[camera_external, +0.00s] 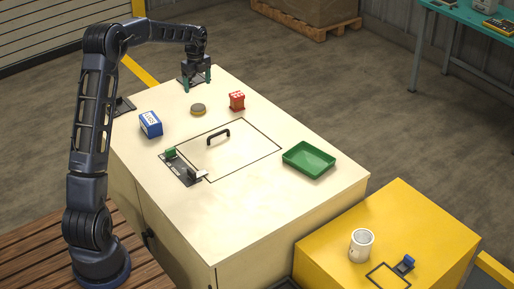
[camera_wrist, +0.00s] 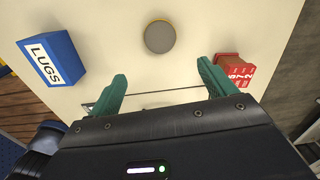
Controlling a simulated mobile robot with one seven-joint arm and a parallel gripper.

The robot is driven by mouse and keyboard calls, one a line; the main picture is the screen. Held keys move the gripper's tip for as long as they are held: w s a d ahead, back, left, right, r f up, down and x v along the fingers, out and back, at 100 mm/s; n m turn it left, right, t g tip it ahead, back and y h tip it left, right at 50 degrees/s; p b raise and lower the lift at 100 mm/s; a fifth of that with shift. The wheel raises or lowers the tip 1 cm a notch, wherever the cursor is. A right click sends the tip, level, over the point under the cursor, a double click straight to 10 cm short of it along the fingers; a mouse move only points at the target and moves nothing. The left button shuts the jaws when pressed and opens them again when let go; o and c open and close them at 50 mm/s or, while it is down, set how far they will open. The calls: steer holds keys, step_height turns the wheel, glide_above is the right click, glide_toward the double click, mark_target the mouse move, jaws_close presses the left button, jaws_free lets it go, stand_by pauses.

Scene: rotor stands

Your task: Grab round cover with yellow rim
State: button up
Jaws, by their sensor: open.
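The round cover with the yellow rim (camera_external: 198,109) lies flat on the cream worktop, between the blue box and the red block. In the wrist view the cover (camera_wrist: 159,37) has a grey top and a thin yellow edge, and sits ahead of the space between my fingers. My gripper (camera_external: 197,80) is at the far end of the worktop, behind the cover in the external view. Its green fingers (camera_wrist: 160,88) are spread apart with nothing between them. The cover is apart from both fingers and fully visible.
The blue LUGS box (camera_external: 151,124) stands left of the cover and the red numbered block (camera_external: 237,101) right of it. A dark stand (camera_external: 190,78) lies by my gripper. A black handle (camera_external: 218,137), green tray (camera_external: 309,159) and grey plate with small parts (camera_external: 183,170) are nearer the camera.

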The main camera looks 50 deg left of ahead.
steer(key=f, duration=0.1)
glide_above(198, 106)
steer(key=f, duration=0.5)
steer(key=shift+s+d, duration=0.1)
steer(key=shift+d, duration=0.3)
steer(key=shift+a+f, duration=0.2)
steer(key=shift+f, duration=1.1)
steer(key=shift+a+f, duration=0.15)
steer(key=shift+f, duration=1.15)
steer(key=c, duration=1.1)
steer(key=shift+c, duration=0.2)
steer(key=shift+r, duration=0.15)
